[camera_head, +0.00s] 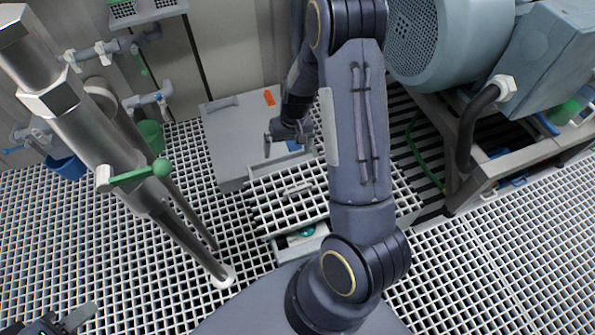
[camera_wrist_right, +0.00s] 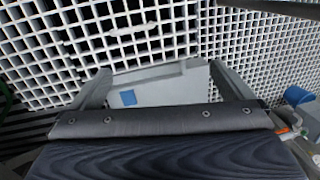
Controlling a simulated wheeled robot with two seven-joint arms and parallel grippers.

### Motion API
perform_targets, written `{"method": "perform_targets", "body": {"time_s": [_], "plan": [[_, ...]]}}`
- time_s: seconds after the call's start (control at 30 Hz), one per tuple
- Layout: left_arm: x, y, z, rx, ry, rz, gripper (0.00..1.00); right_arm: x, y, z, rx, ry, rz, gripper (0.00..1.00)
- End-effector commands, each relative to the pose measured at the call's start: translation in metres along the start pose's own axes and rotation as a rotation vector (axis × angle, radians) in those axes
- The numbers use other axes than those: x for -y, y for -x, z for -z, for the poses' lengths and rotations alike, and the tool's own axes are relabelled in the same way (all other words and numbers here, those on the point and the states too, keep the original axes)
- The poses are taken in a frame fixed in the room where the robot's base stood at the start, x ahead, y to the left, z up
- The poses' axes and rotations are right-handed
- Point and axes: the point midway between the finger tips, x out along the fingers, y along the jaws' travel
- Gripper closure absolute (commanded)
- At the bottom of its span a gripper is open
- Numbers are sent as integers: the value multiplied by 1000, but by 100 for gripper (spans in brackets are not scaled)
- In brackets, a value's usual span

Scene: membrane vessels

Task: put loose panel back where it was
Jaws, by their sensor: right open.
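The loose panel (camera_head: 268,207) looks like a section of white floor grating with a small light handle (camera_head: 297,188), in the middle of the head view. It seems to lie askew beside an opening (camera_head: 288,243) in the floor, where a teal part shows. My arm hides its right side. My right gripper (camera_head: 288,141) is open and empty, just beyond the panel, by the grey cabinet. In the right wrist view my open fingers (camera_wrist_right: 160,76) have grating and a handle-like piece (camera_wrist_right: 125,31) ahead. My left gripper (camera_head: 72,322) is at the bottom left, partly cut off.
A grey cabinet (camera_head: 228,140) with an orange label stands behind the panel; a grey box (camera_wrist_right: 170,88) with a blue patch shows between my fingers. A thick metal pipe (camera_head: 95,135) with a green valve handle (camera_head: 140,174) slants at left. A large motor (camera_head: 450,45) stands at right.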

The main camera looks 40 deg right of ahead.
Motion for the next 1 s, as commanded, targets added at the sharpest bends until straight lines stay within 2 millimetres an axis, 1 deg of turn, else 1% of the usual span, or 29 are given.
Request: {"method": "perform_targets", "body": {"time_s": [0.03,0.07,0.1,0.17,0.2,0.27,0.3,0.37,0.4,0.47,0.5,0.53,0.6,0.7,0.8,0.9,1.0], "plan": [[0,0,0,0,0,0,63,13,35,-8,-38,-1,50,0],[0,0,0,0,0,0,63,20,51,-14,-53,2,75,0],[0,0,0,0,0,0,63,28,73,-24,-74,7,106,0],[0,0,0,0,0,0,63,40,103,-40,-106,19,151,0],[0,0,0,0,0,0,63,47,121,-53,-126,32,178,0],[0,0,0,0,0,0,63,56,147,-74,-160,53,213,0],[0,0,0,0,0,0,63,62,162,-89,-182,69,234,0],[0,0,0,0,0,0,63,68,181,-113,-216,95,261,0],[0,0,0,0,0,0,63,72,192,-129,-239,113,274,0],[0,0,0,0,0,0,63,76,205,-154,-274,143,289,0],[0,0,0,0,0,0,63,78,210,-170,-296,161,295,0],[0,0,0,0,0,0,63,79,214,-181,-312,173,298,0],[0,0,0,0,0,0,63,80,218,-203,-346,199,301,0],[0,0,0,0,0,0,63,80,218,-226,-383,224,296,0],[0,0,0,0,0,0,63,80,217,-238,-404,237,291,0],[0,0,0,0,0,0,63,80,216,-243,-413,243,288,0],[0,0,0,0,0,0,63,80,216,-244,-413,243,288,0]]}}
